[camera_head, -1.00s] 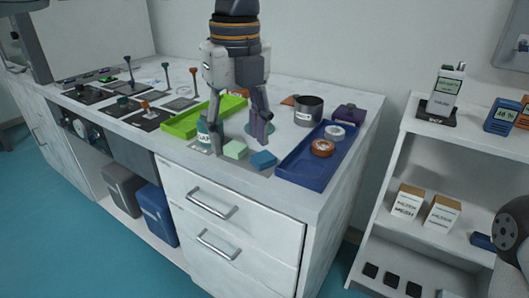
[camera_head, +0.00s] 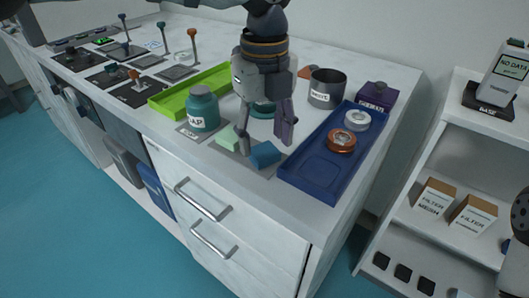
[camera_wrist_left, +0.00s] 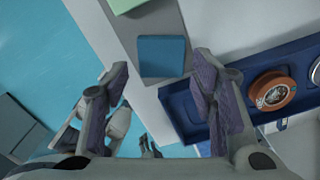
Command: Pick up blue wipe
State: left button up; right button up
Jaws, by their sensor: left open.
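The blue wipe (camera_head: 265,154) is a small blue block on the grey strip near the counter's front edge. In the left wrist view the blue wipe (camera_wrist_left: 162,56) lies ahead of and between the finger lines. My left gripper (camera_head: 264,148) is open, pointing down, with its fingers on either side of the wipe in the head view. The left wrist view also shows the gripper (camera_wrist_left: 160,85) with its fingers wide apart and nothing between the pads. Whether the fingers touch the wipe cannot be told.
A pale green wipe (camera_head: 228,138) lies just left of the blue one. A teal soap jar (camera_head: 203,109) and a green tray (camera_head: 168,104) stand farther left. A blue tray (camera_head: 307,179) with two round tape-like rolls is close on the right. A grey pot (camera_head: 327,88) stands behind.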

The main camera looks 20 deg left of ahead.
aim_at(265, 152)
pick_arm(q)
notch_tip(265, 152, down, 3)
jog(key=shift+f, duration=0.1)
jog(key=shift+c, duration=0.3)
pick_arm(e)
jog(key=shift+s+f, duration=0.15)
jog(key=shift+f, duration=0.05)
pick_arm(q)
jog(key=shift+r, duration=0.2)
jog(key=c, duration=0.5)
jog(key=shift+o, duration=0.2)
notch_tip(265, 152, up, 3)
jog(key=shift+r, duration=0.2)
jog(key=s+r+p, duration=0.3)
jog(key=s+r, duration=0.6)
jog(key=s, duration=0.5)
jog(key=shift+a+r, duration=0.2)
jog(key=shift+r, duration=0.05)
pick_arm(e)
jog(key=w+r+t, duration=0.1)
jog(key=w+r, duration=0.3)
jog(key=shift+w+r+t, duration=0.15)
jog(key=shift+w+t, duration=0.1)
jog(key=shift+t, duration=0.15)
